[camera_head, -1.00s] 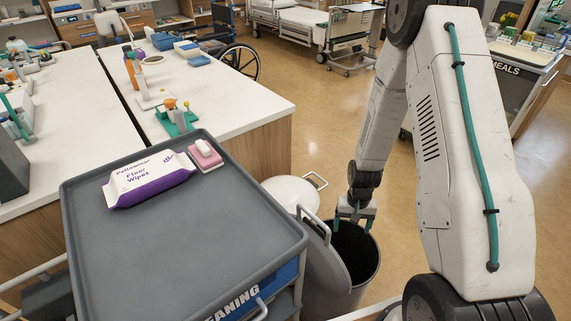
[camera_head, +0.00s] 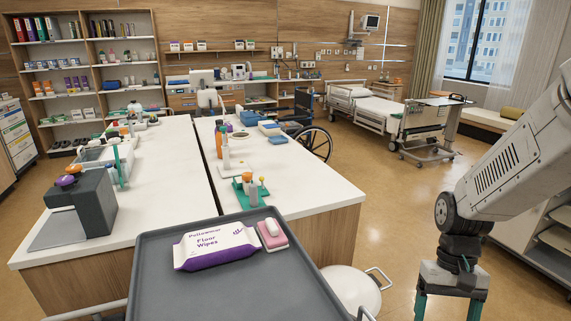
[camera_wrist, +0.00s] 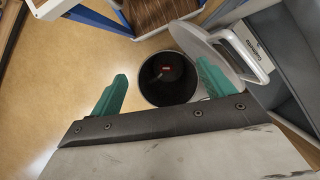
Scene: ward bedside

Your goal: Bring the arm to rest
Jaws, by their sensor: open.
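My arm is folded at the right of the head view, with my gripper (camera_head: 449,303) hanging down at the lower edge. Its two teal fingers are apart with nothing between them; their tips are cut off there. In the wrist view my gripper (camera_wrist: 162,78) is open and empty. The round dark bin (camera_wrist: 146,88) shows beyond and between the fingers, with its lid (camera_wrist: 222,48) raised at the right. A small red and pale thing (camera_wrist: 163,69) lies inside the bin; I cannot tell what it is.
A grey cart top (camera_head: 190,290) holds a floor wipes pack (camera_head: 215,246) and a pink block with a white piece (camera_head: 271,233). White counters (camera_head: 285,185) stand behind it. A wheelchair (camera_head: 313,140) and bed (camera_head: 375,115) are farther back. Open floor (camera_head: 385,220) lies left of my arm.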

